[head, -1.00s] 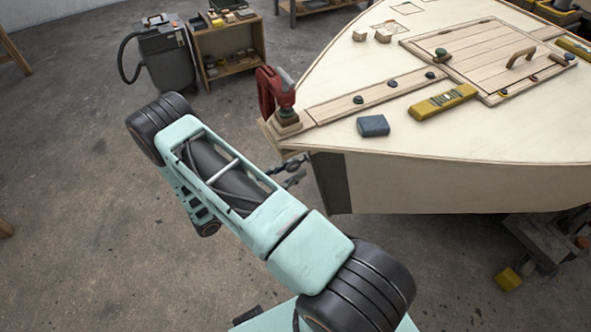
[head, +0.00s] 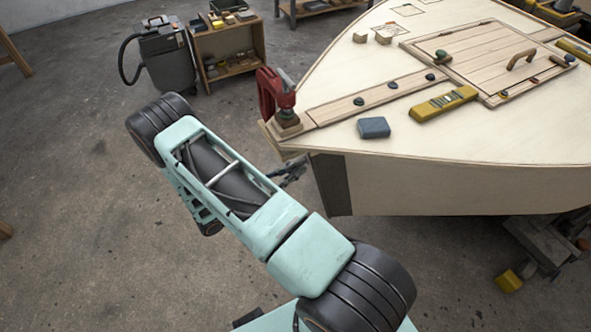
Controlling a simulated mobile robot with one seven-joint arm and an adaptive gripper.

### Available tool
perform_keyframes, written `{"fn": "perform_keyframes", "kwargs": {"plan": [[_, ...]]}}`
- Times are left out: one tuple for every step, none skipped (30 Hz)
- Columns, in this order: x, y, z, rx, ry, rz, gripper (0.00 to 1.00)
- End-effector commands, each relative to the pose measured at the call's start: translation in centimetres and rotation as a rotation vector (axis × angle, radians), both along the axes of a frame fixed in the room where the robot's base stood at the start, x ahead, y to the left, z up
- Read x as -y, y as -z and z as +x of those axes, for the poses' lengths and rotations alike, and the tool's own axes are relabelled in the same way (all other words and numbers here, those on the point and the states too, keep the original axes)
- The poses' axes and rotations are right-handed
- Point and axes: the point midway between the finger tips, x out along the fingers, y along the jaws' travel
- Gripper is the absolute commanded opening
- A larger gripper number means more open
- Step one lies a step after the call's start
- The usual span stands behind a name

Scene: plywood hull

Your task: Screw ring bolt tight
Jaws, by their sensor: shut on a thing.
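My gripper (head: 291,173) is small and dark in the head view, partly hidden behind my pale green arm. It is at the bow of the plywood hull (head: 450,190), just left of the dark stem strip (head: 331,184) and below the deck edge. Its fingers are close together, shut on the ring bolt. The bolt itself is too small and hidden to make out, so I cannot tell how far it sits in the stem.
A red clamp (head: 275,92) grips a wood block at the bow tip, just above my gripper. A blue block (head: 373,127) and a yellow level (head: 443,104) lie on deck. A vacuum (head: 166,56) and shelf (head: 231,50) stand behind. Floor at left is clear.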

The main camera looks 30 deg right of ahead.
Motion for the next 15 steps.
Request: {"fn": "perform_keyframes", "kwargs": {"plan": [[0.04, 0.25, -0.44, -0.001, 0.006, 0.002, 0.00], [0.05, 0.26, -0.45, 0.003, 0.005, 0.002, 0.00], [0.05, 0.28, -0.45, 0.013, 0.003, 0.003, 0.00], [0.06, 0.29, -0.45, 0.022, 0.000, 0.002, 0.00], [0.07, 0.30, -0.45, 0.031, -0.002, 0.003, 0.00], [0.07, 0.32, -0.43, 0.047, -0.005, 0.002, 0.00], [0.06, 0.32, -0.42, 0.061, -0.009, 0.003, 0.00], [0.03, 0.34, -0.40, 0.077, -0.014, 0.004, 0.00], [0.02, 0.35, -0.36, 0.100, -0.021, 0.004, 0.00], [0.02, 0.36, -0.34, 0.120, -0.025, 0.004, 0.00], [0.05, 0.37, -0.32, 0.141, -0.031, 0.005, 0.00], [0.05, 0.40, -0.28, 0.171, -0.039, 0.007, 0.00], [0.02, 0.44, -0.25, 0.194, -0.045, 0.008, 0.00], [0.01, 0.45, -0.21, 0.218, -0.051, 0.010, 0.00], [0.05, 0.44, -0.16, 0.253, -0.059, 0.010, 0.00]]}}
